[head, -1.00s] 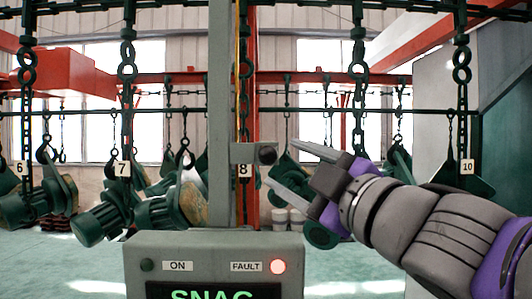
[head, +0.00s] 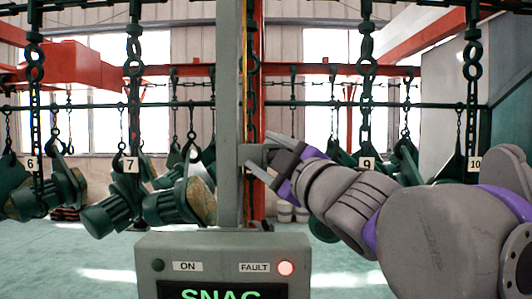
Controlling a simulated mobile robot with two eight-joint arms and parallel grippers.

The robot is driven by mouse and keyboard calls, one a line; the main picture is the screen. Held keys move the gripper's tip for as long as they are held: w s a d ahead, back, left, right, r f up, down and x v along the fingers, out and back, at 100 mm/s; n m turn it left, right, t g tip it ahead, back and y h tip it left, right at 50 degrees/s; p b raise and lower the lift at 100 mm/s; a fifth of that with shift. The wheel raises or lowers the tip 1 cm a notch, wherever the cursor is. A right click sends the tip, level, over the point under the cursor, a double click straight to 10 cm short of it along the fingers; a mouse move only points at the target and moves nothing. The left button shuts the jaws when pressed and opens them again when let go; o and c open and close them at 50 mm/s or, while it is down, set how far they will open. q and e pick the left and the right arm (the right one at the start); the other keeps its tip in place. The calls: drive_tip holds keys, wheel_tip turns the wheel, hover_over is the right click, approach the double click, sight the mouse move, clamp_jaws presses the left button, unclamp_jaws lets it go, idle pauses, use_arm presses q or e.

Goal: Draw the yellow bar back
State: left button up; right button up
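A thin yellow strip (head: 246,60) runs upright just behind the right edge of a grey post (head: 229,100) in the head view. I cannot tell whether it is the yellow bar; most of it is hidden. A short grey bracket (head: 246,153) sticks out to the right from the post. My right gripper (head: 260,150) reaches in from the right with its fingers apart, one above and one below the bracket's end. The dark knob there is now largely hidden by the gripper. I cannot tell whether the fingers touch it. My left gripper is not in view.
A grey box (head: 225,244) with ON and FAULT labels stands below the post; its red fault lamp (head: 285,268) is lit. Several chains with hooks and green parts hang behind, with number tags such as 7 (head: 130,165) and 9 (head: 367,162). Green floor is open at lower left.

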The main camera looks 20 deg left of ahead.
clamp_jaws()
idle(1.2)
